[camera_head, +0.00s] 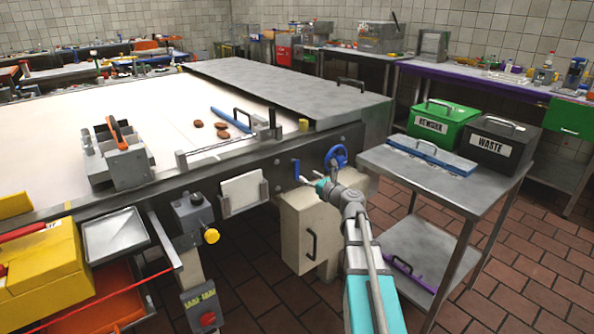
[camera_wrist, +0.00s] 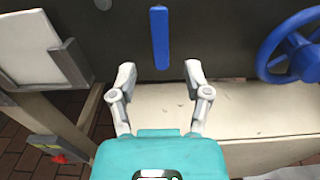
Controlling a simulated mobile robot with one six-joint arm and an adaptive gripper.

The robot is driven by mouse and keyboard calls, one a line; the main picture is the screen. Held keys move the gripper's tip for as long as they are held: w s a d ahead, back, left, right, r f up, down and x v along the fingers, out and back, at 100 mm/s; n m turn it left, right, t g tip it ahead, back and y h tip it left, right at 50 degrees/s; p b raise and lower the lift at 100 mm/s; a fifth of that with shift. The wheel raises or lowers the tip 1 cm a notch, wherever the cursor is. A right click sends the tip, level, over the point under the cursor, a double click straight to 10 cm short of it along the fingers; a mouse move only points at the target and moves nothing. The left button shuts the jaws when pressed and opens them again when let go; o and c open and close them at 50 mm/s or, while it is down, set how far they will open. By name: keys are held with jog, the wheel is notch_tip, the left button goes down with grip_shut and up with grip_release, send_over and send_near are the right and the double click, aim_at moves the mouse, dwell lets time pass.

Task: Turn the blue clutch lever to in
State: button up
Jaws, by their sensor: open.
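The blue clutch lever (camera_wrist: 159,38) is a flat upright bar on the dark side panel of the machine, at the top middle of the wrist view. It also shows in the head view (camera_head: 296,170), just left of the blue handwheel. My gripper (camera_wrist: 158,72) is open and empty, with its two fingers spread below and to either side of the lever. The fingers do not appear to touch it. In the head view my gripper (camera_head: 318,184) is close to the machine's side, right of the lever's lower end. No lettering beside the lever can be read.
A blue handwheel (camera_wrist: 290,48) is close on the right of the lever. A white card in a holder (camera_wrist: 42,48) is on the left. A cream box (camera_head: 308,232) sits below. A metal cart (camera_head: 440,182) with green and black bins stands to the right.

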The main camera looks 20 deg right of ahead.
aim_at(298, 170)
jog(key=shift+x, duration=3.5)
grip_shut()
